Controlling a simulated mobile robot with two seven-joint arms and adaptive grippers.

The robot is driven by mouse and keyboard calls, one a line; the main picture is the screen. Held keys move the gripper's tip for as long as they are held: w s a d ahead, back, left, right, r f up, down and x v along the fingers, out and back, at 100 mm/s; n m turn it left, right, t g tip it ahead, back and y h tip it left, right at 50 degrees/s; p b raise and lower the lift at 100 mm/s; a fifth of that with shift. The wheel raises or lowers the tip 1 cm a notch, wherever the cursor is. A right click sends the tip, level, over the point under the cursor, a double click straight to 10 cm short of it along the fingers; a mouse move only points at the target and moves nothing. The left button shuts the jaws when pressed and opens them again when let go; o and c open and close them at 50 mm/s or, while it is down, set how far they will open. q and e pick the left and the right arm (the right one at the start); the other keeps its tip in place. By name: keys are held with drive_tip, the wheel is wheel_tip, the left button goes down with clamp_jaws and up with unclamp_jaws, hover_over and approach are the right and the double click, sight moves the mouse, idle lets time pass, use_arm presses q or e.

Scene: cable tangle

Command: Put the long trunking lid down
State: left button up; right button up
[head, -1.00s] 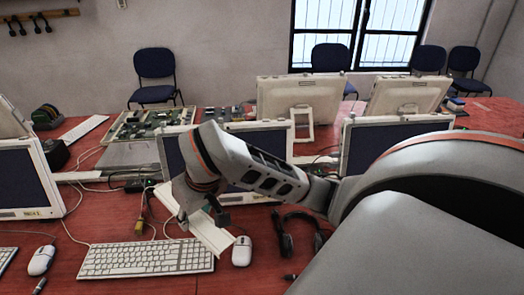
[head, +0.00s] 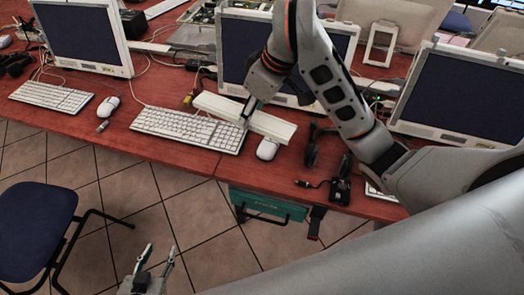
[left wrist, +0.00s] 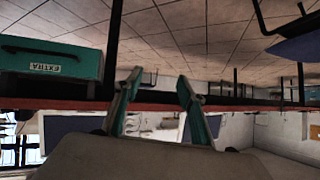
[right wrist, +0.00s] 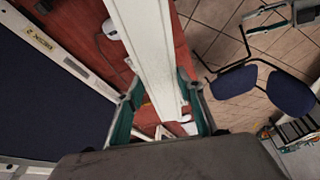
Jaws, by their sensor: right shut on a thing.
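The long trunking lid (head: 270,122) is a white, straight strip in the head view. In the right wrist view the lid (right wrist: 150,45) runs up between the teal fingers. I cannot tell whether the lid touches the desk or keyboard. My left gripper (head: 158,262) is open and empty, low in front of the desk over the tiled floor. Its two fingers (left wrist: 160,95) stand apart in the left wrist view.
The red desk (head: 150,135) holds the middle keyboard (head: 170,127), a white mouse (head: 268,148), a black headset (head: 312,145) and monitors (head: 245,50). A teal box (head: 268,205) hangs under the desk edge. A blue chair (head: 35,220) stands at left.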

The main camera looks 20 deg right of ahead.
sight(234, 118)
drive_tip(key=a, duration=0.1)
drive_tip(key=a+n, duration=0.2)
drive_tip(key=shift+w+a+f+y, duration=0.1)
drive_tip(key=shift+w+f+y, duration=0.15)
drive_tip(key=shift+w+y, duration=0.05)
drive_tip(key=shift+a+f+g+b, duration=0.2)
drive_tip(key=shift+a+g+b, duration=0.1)
drive_tip(key=shift+b, duration=0.15)
drive_tip(key=shift+n, duration=0.3)
wheel_tip(234, 118, down, 15)
drive_tip(key=b, duration=0.4)
wheel_tip(234, 118, down, 4)
drive_tip(key=shift+r+b, duration=0.2)
drive_tip(key=shift+b, duration=0.4)
drive_tip(key=shift+f, duration=0.5)
drive_tip(key=shift+f, duration=0.1)
drive_tip(key=o, duration=1.1)
